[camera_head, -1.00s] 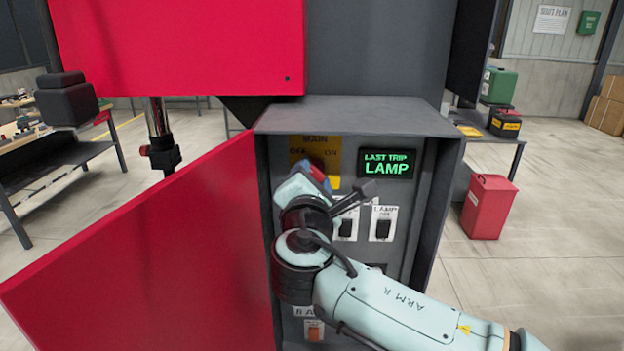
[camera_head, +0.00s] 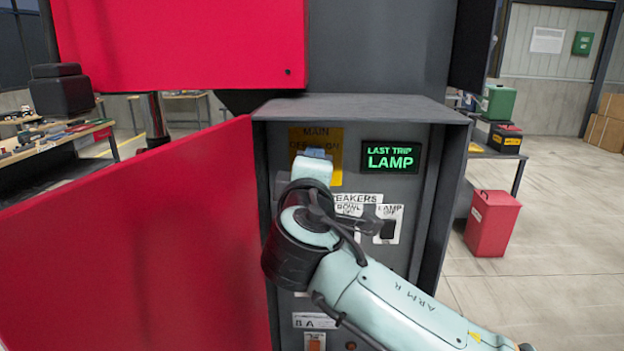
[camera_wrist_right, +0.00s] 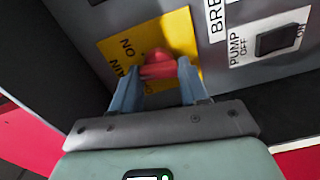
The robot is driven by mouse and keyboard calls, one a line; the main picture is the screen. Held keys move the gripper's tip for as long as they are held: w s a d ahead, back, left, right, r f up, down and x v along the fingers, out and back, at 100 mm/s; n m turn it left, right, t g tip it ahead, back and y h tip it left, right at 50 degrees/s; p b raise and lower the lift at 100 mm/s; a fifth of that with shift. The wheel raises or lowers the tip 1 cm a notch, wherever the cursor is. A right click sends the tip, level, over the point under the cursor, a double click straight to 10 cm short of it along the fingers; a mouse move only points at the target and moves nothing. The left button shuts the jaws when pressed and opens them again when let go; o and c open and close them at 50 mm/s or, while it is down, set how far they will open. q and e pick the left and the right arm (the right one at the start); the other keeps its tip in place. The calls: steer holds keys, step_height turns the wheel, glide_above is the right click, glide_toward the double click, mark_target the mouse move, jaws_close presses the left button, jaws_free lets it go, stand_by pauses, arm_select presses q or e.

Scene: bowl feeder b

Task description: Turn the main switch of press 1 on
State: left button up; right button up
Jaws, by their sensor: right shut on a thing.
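The main switch is a red knob (camera_wrist_right: 159,60) on a yellow plate (camera_wrist_right: 117,50) with "ON" lettering, seen in the right wrist view. My right gripper (camera_wrist_right: 160,84) has its two blue-grey fingers on either side of the knob and is shut on it. In the head view the gripper (camera_head: 314,158) is in front of the yellow plate (camera_head: 335,146) marked "MAIN" and hides the knob. Which position the knob points to is hard to tell. My left gripper is not in view.
The grey cabinet (camera_head: 350,107) also holds a green-lit "LAST TRIP LAMP" display (camera_head: 391,157) and breaker switches (camera_head: 388,228). Its open red door (camera_head: 130,240) stands to the left. A red bin (camera_head: 490,222) is on the floor at the right.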

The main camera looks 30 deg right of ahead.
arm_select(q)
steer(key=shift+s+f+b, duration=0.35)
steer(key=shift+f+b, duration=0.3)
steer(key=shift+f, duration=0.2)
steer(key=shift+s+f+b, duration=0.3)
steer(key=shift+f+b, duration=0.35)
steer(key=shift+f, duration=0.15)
arm_select(e)
steer(key=shift+r+m, duration=0.1)
steer(key=shift+m, duration=3.5)
steer(key=o, duration=1.1)
steer(key=shift+c, duration=0.2)
arm_select(q)
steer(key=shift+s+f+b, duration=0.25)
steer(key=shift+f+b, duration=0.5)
steer(key=shift+b, duration=0.05)
arm_select(e)
steer(key=v, duration=1.3)
steer(key=shift+s, duration=0.15)
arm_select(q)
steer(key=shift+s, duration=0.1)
arm_select(e)
steer(key=shift+a, duration=0.1)
